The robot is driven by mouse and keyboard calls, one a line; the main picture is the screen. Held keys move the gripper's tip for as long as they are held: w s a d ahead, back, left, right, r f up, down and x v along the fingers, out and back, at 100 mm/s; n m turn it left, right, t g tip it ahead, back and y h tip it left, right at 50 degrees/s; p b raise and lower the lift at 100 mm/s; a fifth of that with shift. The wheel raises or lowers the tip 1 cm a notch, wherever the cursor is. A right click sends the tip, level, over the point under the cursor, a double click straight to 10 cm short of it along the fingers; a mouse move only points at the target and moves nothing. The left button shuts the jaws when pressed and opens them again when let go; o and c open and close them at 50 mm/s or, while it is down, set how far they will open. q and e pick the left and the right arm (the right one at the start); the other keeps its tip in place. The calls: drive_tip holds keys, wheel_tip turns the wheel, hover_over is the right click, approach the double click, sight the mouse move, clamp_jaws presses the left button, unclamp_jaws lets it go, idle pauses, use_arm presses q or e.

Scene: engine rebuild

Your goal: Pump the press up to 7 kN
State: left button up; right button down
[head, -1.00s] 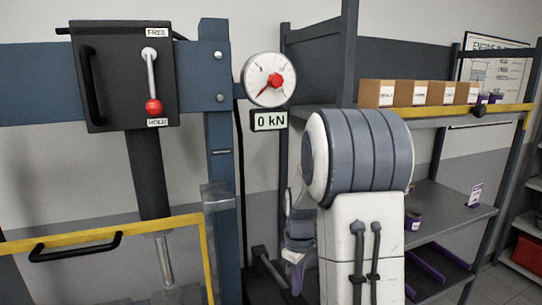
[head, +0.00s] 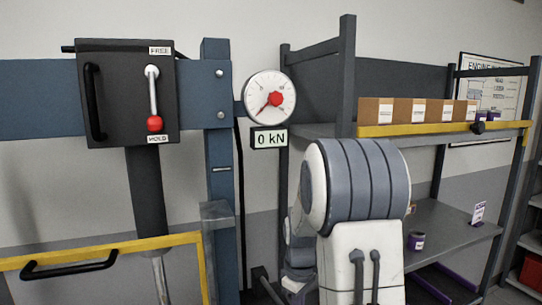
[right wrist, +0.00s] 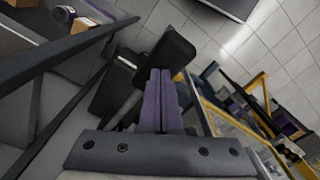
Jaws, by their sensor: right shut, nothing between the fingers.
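The press has a blue frame (head: 218,160) with a dark head box (head: 125,95) and a dark ram cylinder (head: 147,195). Its red-knobbed valve lever (head: 153,98) points down at HOLD. The round gauge (head: 270,97) has a red hub, and the display (head: 269,139) reads 0 kN. A dark bar end (head: 262,284) shows low beside the frame, partly cut off. My right gripper (right wrist: 160,78) is shut and empty, its purple fingers together beside a black block-like part (right wrist: 166,52); contact is unclear. My left gripper is out of view.
A yellow guard frame (head: 110,248) with a black handle (head: 68,265) crosses the press front. A grey shelf rack (head: 345,80) with cardboard boxes (head: 408,112) and a purple can (head: 416,241) stands at right. My right arm hides part of the rack.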

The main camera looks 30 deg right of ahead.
idle(0.5)
wheel_tip(320, 180, down, 14)
drive_tip(key=b, duration=1)
wheel_tip(320, 180, up, 16)
drive_tip(key=p, duration=1.5)
drive_tip(key=shift+r, duration=0.15)
drive_tip(key=shift+f+b, duration=0.25)
drive_tip(key=shift+b, duration=0.05)
drive_tip(key=shift+f+b, duration=0.6)
drive_tip(key=shift+f, duration=0.4)
drive_tip(key=shift+f+b, duration=0.8)
drive_tip(key=shift+f, duration=0.4)
